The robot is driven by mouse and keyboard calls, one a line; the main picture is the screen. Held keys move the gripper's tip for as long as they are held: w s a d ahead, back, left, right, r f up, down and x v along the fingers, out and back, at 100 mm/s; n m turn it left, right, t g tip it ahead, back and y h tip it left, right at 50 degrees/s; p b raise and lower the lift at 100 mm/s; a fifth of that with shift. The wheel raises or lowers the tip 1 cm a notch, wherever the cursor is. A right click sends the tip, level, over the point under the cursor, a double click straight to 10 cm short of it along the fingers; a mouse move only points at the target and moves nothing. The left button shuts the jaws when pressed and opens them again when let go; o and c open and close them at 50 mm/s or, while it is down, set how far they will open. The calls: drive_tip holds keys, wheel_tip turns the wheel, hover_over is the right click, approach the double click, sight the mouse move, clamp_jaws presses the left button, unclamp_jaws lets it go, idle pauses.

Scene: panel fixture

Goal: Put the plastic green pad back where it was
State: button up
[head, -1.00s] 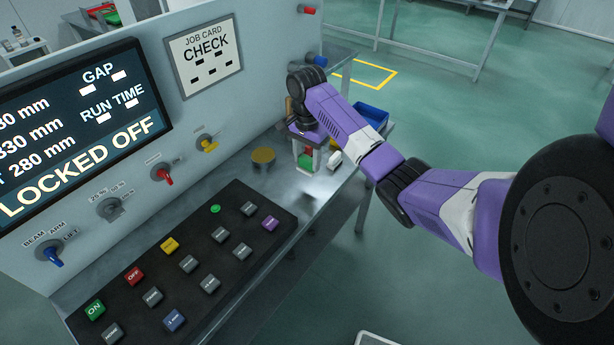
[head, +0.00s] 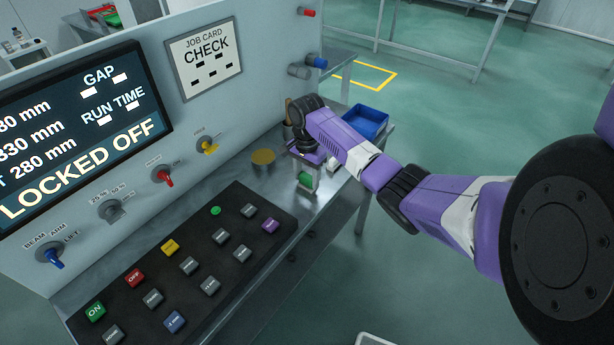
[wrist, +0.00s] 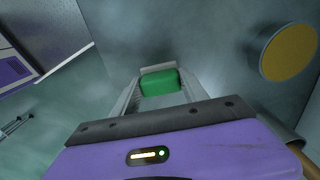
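The green pad (head: 305,180) is between the fingertips of my gripper (head: 307,179), just above or on the grey bench; I cannot tell if it touches the surface. In the wrist view the pad (wrist: 160,82) sits between the two grey fingers (wrist: 159,86), which press against its left and right sides. My gripper is shut on it. The pad's underside is hidden, and the gripper body covers part of the bench behind it in the head view.
A round yellow-topped disc (head: 263,157) stands on the bench (head: 235,180) left of my gripper. A blue bin (head: 366,121) is at the bench's far right. The black button panel (head: 190,262) lies in front. The screen wall (head: 230,110) rises at left.

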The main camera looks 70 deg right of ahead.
sight(307, 177)
drive_tip(key=o, duration=0.3)
drive_tip(key=shift+o, duration=0.2)
wheel_tip(307, 177, up, 12)
drive_tip(key=shift+r, duration=0.15)
idle(0.7)
